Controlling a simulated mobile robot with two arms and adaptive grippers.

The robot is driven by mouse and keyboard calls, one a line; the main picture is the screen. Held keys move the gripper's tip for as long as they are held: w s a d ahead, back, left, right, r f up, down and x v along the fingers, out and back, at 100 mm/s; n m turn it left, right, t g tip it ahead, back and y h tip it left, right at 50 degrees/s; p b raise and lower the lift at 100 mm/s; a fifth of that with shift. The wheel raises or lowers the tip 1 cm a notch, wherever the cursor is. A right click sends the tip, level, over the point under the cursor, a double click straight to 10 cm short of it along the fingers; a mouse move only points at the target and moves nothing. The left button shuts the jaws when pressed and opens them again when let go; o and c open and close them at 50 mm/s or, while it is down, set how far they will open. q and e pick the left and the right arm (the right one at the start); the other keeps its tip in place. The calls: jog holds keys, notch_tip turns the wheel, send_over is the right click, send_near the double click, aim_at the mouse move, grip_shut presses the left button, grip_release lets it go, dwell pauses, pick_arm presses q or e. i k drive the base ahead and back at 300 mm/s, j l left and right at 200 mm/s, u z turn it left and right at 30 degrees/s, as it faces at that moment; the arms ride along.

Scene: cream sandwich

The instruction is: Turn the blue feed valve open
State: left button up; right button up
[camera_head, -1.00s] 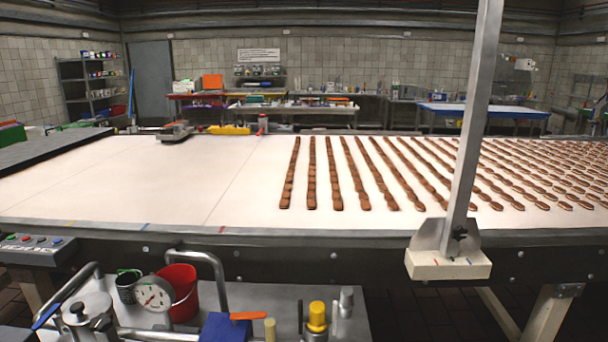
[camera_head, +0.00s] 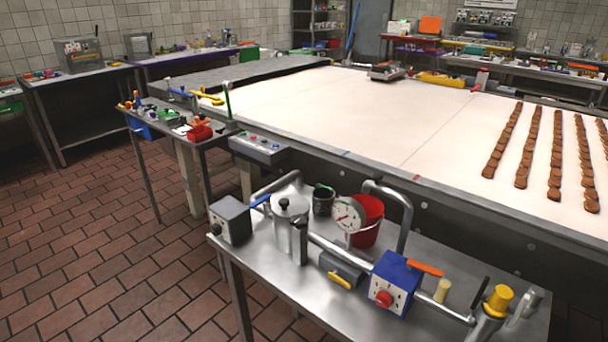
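A steel cart (camera_head: 300,295) stands in front of the conveyor table. A blue lever handle (camera_head: 260,201) shows at the left end of its pipework, between a grey box (camera_head: 230,219) and a steel pot (camera_head: 290,218). A blue box (camera_head: 394,284) with a red knob (camera_head: 384,299) and an orange lever (camera_head: 425,269) sits on the cart's right part. I cannot tell for certain which blue part is the feed valve; the blue lever looks like a valve handle. Neither of my grippers is in view.
A round gauge (camera_head: 347,215), a red bucket (camera_head: 368,220) and a dark mug (camera_head: 323,199) stand behind the cart's pipe. A yellow-capped cylinder (camera_head: 497,302) is at the cart's right end. A small side table (camera_head: 173,119) holds tools. The brick floor (camera_head: 100,245) at left is clear.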

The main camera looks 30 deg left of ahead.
aim_at(267, 198)
jog(key=j+u, duration=0.2)
jog(key=u, duration=1.05)
